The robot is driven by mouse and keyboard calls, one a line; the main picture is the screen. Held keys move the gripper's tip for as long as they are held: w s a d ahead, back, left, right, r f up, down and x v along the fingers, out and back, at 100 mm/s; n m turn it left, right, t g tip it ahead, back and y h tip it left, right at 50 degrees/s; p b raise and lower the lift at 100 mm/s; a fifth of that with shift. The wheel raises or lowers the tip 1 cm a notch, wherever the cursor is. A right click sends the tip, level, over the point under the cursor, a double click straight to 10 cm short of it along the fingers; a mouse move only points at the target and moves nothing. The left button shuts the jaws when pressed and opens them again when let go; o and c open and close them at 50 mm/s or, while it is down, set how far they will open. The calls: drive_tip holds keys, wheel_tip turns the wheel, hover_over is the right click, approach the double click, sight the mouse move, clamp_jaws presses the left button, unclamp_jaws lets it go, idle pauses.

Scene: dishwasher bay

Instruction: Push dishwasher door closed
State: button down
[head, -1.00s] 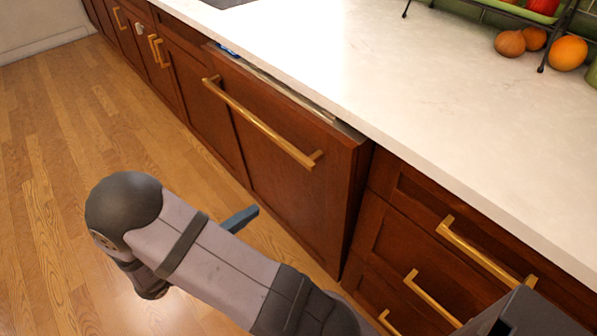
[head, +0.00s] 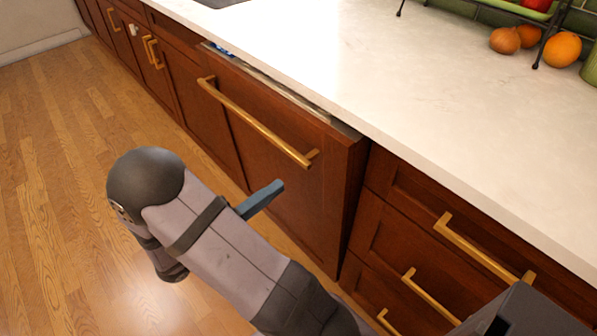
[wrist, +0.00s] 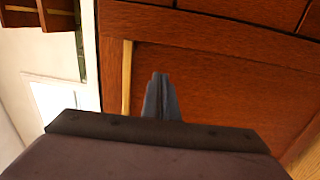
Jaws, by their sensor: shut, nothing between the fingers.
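The dishwasher door (head: 290,165) is a reddish-brown wooden panel with a long gold handle (head: 255,122) near its top. It stands slightly ajar, its top edge leaning out from the cabinet front, with a narrow gap under the counter. My gripper (head: 279,186) is shut and empty, its blue-grey fingers pointing at the door panel below the handle. In the wrist view the shut fingertips (wrist: 160,77) show in front of the brown panel (wrist: 225,85), beside the gold handle (wrist: 127,75). I cannot tell whether the fingertips touch the door.
A white countertop (head: 380,80) runs above the door. Drawers (head: 400,225) with gold handles are to the right, and more cabinets (head: 170,75) to the left. Oranges and onions (head: 562,50) sit by a rack at the back right. The wooden floor (head: 60,180) is clear.

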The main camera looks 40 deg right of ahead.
drive_tip(key=d+b, duration=0.1)
drive_tip(key=d, duration=0.7)
drive_tip(key=shift+d+r, duration=0.15)
drive_tip(key=shift+r, duration=0.2)
drive_tip(key=shift+r, duration=0.1)
